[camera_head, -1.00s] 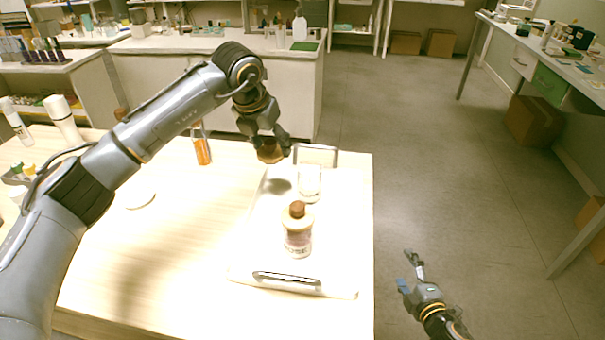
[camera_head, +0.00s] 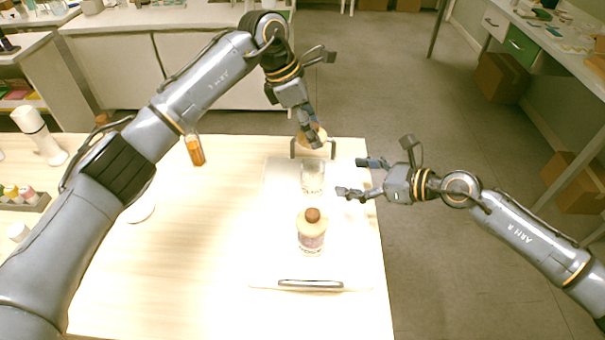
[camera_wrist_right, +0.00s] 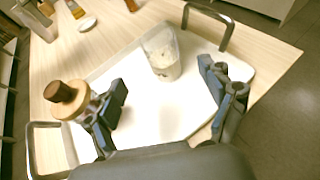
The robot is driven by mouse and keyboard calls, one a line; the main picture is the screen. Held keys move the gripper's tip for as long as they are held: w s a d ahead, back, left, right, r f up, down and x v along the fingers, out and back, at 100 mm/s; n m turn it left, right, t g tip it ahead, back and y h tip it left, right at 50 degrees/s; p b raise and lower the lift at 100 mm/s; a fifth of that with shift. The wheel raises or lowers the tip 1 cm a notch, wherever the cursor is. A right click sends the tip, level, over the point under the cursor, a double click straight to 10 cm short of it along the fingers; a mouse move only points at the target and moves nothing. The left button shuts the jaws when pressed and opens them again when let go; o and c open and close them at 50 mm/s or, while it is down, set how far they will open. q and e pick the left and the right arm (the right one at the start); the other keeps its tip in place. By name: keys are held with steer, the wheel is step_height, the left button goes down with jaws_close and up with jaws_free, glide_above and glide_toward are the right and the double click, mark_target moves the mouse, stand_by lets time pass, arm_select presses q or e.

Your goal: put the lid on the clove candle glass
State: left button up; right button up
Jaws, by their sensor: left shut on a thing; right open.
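An open candle glass (camera_head: 313,178) with pale contents and a label I cannot read stands upright on the white tray (camera_head: 275,215). The right wrist view shows the same glass (camera_wrist_right: 163,55), open at the top. My left gripper (camera_head: 312,137) is shut on a round wooden lid (camera_head: 322,132), held above the tray's far end, beyond the glass; the gripper partly hides it. My right gripper (camera_head: 352,177) is open just right of the glass, its fingers pointing at it, apart from it. In the right wrist view, its fingers (camera_wrist_right: 163,84) spread on either side, short of the glass.
A second glass (camera_head: 311,240) with a knobbed wooden lid stands nearer on the tray; it appears beside a right finger in the wrist view (camera_wrist_right: 68,98). Tray handles rise at both ends. An amber bottle (camera_head: 195,150) and a white disc (camera_head: 140,208) are left, on bare table.

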mark_target(312, 172)
arm_select(q)
steer(key=shift+s+d+r, duration=0.1)
steer(key=shift+s+d, duration=0.1)
steer(key=shift+d, duration=0.25)
steer(key=shift+a, duration=0.2)
arm_select(e)
steer(key=x, duration=1.1)
steer(key=shift+w+a+f, duration=0.1)
steer(key=shift+a, duration=0.05)
steer(key=shift+c, duration=0.4)
jaws_close()
arm_select(q)
steer(key=shift+f, duration=2.5)
steer(key=shift+f, duration=0.9)
steer(key=shift+f, duration=0.7)
